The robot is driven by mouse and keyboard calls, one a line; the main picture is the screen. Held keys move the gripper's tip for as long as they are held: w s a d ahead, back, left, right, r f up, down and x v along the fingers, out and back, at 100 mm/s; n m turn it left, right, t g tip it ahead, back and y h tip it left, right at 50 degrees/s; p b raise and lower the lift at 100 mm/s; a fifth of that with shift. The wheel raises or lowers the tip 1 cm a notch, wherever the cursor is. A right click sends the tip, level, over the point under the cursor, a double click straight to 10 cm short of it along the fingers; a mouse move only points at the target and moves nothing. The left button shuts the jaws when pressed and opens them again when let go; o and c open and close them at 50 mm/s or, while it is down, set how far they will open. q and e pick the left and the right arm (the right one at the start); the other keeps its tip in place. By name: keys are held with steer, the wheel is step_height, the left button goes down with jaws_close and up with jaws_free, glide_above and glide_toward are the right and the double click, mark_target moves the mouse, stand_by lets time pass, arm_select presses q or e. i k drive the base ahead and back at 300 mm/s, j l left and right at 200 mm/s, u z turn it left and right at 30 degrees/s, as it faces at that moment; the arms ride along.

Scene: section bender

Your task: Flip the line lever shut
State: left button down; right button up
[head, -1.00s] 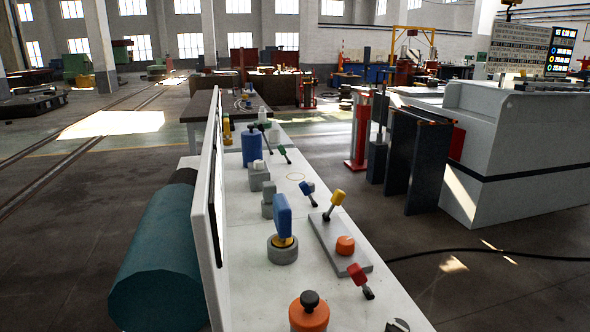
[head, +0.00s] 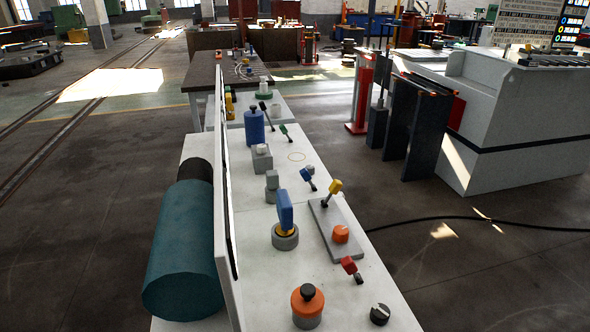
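Several levers stand on the white bench top (head: 300,255); no label shows which is the line lever. A large blue paddle handle (head: 285,210) stands upright on a yellow collar and a round grey base (head: 285,238). A yellow-tipped lever (head: 335,187) leans up and right on a grey plate (head: 328,222). A small red-tipped lever (head: 349,265) sits nearer, its black stem down to the right. A small blue-tipped lever (head: 307,173) and a green-tipped lever (head: 284,130) are farther back. Neither of my grippers shows in the head view.
An orange knob (head: 341,234) is on the grey plate. An orange cylinder with a black top (head: 308,303) and a black dial (head: 380,314) are at the near end. A thin white panel (head: 228,215) borders the bench's left side. A teal cylinder (head: 182,250) lies beyond it.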

mark_target(304, 172)
steer(key=z, duration=0.8)
steer(key=i+l+z, duration=0.1)
steer(key=l, duration=0.25)
steer(key=i+l+z, duration=0.15)
steer(key=l, duration=0.2)
steer(key=i+l+z, duration=0.1)
steer(key=l, duration=0.25)
steer(key=i+l+z, duration=0.3)
steer(key=i+l, duration=0.65)
steer(key=i+u, duration=0.45)
steer(key=i+l+u, duration=0.25)
steer(key=i+u, duration=0.2)
steer(key=i+j+u, duration=0.15)
steer(key=i+u, duration=0.15)
steer(key=u, duration=0.15)
steer(key=i+u, duration=0.45)
steer(key=i+l+u, duration=0.1)
steer(key=u, duration=0.4)
steer(key=i+l+u, duration=0.25)
steer(key=i+u, duration=0.2)
steer(key=i+l+u, duration=0.2)
steer(key=u, duration=0.25)
steer(key=i+l+u, duration=0.5)
steer(key=l+u, duration=0.25)
steer(key=l, duration=0.15)
steer(key=i+l+u, duration=0.2)
steer(key=l, duration=0.15)
steer(key=l+u, duration=0.25)
steer(key=i+l, duration=0.05)
steer(key=l, duration=0.05)
